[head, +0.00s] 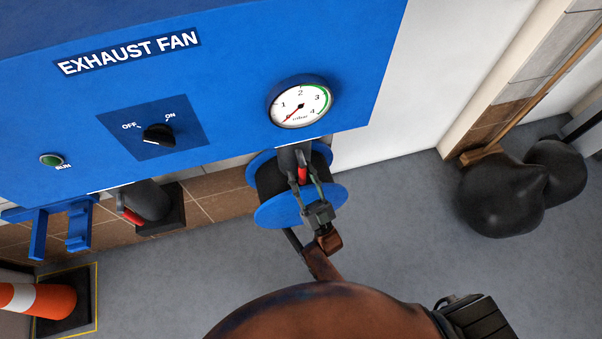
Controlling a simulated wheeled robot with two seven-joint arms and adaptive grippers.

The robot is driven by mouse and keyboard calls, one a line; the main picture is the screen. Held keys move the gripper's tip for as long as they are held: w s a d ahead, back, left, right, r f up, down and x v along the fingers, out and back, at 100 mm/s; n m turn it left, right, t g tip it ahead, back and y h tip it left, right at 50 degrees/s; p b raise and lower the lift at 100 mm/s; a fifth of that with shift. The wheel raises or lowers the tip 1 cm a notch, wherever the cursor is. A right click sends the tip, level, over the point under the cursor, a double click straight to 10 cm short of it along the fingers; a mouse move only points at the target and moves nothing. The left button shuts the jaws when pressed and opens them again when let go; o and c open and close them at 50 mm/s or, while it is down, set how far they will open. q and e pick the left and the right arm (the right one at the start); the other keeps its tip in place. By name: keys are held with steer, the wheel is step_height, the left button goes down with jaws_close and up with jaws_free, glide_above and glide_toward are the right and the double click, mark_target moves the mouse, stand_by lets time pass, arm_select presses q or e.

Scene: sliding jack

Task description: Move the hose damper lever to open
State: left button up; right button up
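My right gripper (303,177) reaches up from below, under the gauge. Its two fingers stand apart, on either side of a small red lever (302,174) on a dark grey duct piece (287,158). I cannot tell whether either finger touches the lever. A second red lever (131,216) shows on another dark grey duct outlet (148,201) to the left, under the panel. No label shows which lever is the hose damper's, or its open position. My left gripper is not in view.
A blue hose reel (270,212) is behind my gripper. A cone (38,300) and black bags (503,199) stand aside.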

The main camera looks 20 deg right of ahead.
steer(key=v, duration=1.2)
steer(key=shift+f, duration=0.1)
